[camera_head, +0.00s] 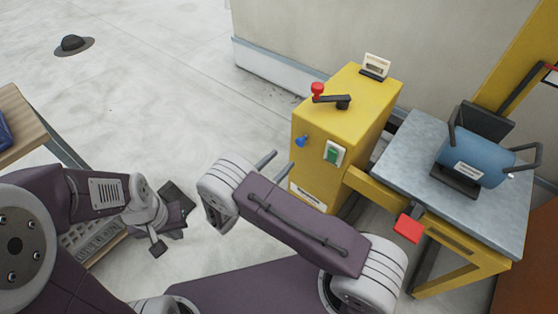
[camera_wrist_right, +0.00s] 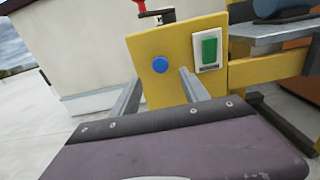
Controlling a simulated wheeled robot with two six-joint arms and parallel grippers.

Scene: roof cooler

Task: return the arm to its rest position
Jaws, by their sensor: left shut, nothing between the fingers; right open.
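My right arm reaches from the lower right toward the yellow cabinet (camera_head: 318,130). Its gripper (camera_head: 274,166) is open and empty, with two grey fingers apart in front of the cabinet's face. In the right wrist view the open fingers (camera_wrist_right: 160,78) point at the cabinet's face (camera_wrist_right: 140,60), on either side of a blue round button (camera_wrist_right: 160,65). A green switch (camera_wrist_right: 209,48) is to the right of the fingers. Whether a finger touches the cabinet is unclear. My left gripper (camera_head: 180,207) is at the lower left, over the floor, shut and empty, its fingers partly hidden.
The cabinet top bears a red knob with a dark lever (camera_head: 340,102) and a small white gauge (camera_head: 375,66). A grey-topped yellow bench (camera_head: 405,150) with a blue motor-like unit (camera_head: 470,160) stands right. A red block (camera_head: 408,228) juts from its front. A wooden table (camera_head: 20,120) is left.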

